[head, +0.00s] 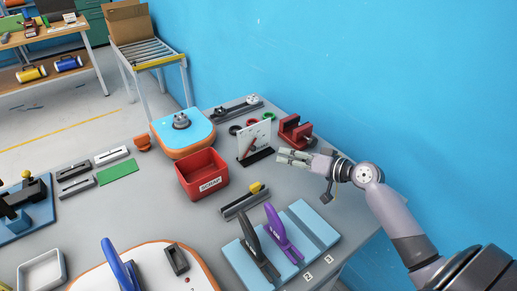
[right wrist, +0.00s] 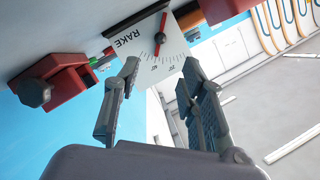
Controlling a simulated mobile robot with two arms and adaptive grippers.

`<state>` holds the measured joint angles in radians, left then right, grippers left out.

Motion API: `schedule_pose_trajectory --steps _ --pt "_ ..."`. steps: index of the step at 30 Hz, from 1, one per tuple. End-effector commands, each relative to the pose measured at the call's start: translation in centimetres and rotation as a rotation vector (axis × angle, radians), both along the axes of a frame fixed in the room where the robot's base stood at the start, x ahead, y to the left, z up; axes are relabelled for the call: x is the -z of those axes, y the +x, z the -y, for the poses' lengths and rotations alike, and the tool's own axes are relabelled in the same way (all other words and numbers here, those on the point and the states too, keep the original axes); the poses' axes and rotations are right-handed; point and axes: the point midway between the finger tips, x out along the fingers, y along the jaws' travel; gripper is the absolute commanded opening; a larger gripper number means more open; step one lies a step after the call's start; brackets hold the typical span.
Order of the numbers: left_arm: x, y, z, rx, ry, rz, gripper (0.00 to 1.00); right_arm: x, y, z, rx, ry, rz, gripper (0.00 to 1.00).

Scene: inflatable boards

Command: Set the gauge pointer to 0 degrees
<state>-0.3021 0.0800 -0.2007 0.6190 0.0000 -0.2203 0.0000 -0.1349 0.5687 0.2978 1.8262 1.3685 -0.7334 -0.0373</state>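The gauge is a white upright plate (head: 254,141) on a dark base, near the back of the grey table. In the right wrist view its white dial (right wrist: 143,50) appears upside down, with the word RAKE, tick marks and small numbers. A red pointer (right wrist: 161,36) crosses the dial; its exact reading is too small to tell. My right gripper (head: 280,156) is just right of the gauge in the head view. In the right wrist view its two fingers (right wrist: 160,72) are apart and empty, with the dial beyond them. My left gripper is not in view.
A red vise-like block (head: 295,133) stands close behind my right gripper; a red block also shows in the wrist view (right wrist: 62,85). A red bin (head: 202,175) stands left of the gauge. A light blue rack (head: 320,228) holds black and purple handles in front. A blue wall is behind.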

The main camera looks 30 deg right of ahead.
Motion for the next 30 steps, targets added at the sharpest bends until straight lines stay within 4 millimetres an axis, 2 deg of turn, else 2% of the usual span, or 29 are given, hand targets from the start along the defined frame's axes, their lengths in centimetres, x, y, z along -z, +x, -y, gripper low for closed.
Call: schedule_pose_trajectory --steps 1,9,15,21,30 --pt "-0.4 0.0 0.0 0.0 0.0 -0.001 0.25 -0.1 1.1 -0.5 -0.001 0.002 0.003 0.38" --pt "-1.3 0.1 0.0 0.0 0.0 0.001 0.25 1.7 6.1 -2.7 -0.001 0.004 0.001 0.38" --pt "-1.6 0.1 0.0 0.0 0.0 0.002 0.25 2.8 9.1 -3.9 0.0 0.003 0.001 0.38" --pt "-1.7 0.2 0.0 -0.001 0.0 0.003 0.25 3.5 10.7 -4.6 -0.001 0.001 -0.001 0.38" --pt "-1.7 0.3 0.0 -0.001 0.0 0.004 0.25 3.6 11.0 -4.7 -0.001 -0.001 0.0 0.38"
